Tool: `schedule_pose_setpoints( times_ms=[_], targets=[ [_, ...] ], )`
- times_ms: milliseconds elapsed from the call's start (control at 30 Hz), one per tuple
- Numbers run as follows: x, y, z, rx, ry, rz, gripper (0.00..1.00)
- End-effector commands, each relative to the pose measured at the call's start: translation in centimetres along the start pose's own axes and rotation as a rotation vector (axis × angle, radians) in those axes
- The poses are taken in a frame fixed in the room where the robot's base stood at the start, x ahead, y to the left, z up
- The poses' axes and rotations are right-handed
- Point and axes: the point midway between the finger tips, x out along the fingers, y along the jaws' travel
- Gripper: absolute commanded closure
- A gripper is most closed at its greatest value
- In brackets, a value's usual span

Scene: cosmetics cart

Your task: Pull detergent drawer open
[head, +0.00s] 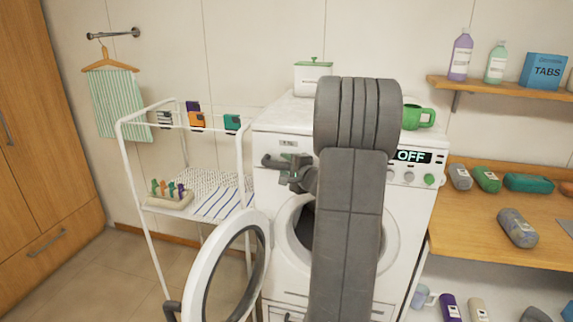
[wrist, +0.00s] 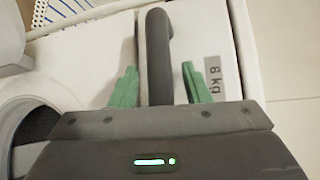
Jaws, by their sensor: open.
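The white washing machine (head: 268,195) stands in the middle of the head view, partly hidden by my arm. The detergent drawer is at its upper left, with a dark grey handle (head: 271,160); the drawer looks flush with the front. In the wrist view the handle (wrist: 158,55) is a thick grey bar between my two green fingers. My gripper (wrist: 160,86) is open, with one finger on each side of the handle and a visible gap to each. In the head view my gripper (head: 293,172) is at the handle's right part.
The round door (head: 262,262) hangs open at lower left, below my gripper. A white drying rack (head: 122,128) stands left of the machine. A green mug (head: 427,117) and a white box (head: 312,80) stand on top. A wooden shelf (head: 475,235) with bottles is at right.

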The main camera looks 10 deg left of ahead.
Motion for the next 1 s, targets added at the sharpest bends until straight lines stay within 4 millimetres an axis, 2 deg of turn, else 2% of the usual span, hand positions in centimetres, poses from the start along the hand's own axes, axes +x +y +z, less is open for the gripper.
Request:
schedule_pose_setpoints(
  times_ms=[267, 500, 767, 1000],
  targets=[
    [0.2, 0.0, 0.0, 0.000, 0.000, 0.000, 0.57],
    [0.1, 0.0, 0.0, 0.000, 0.000, 0.000, 1.00],
    [0.0, 0.2, 0.2, -0.001, -0.001, -0.001, 1.00],
    [-1.7, 1.0, 1.9, -0.003, -0.001, -0.004, 1.00]
  ],
)
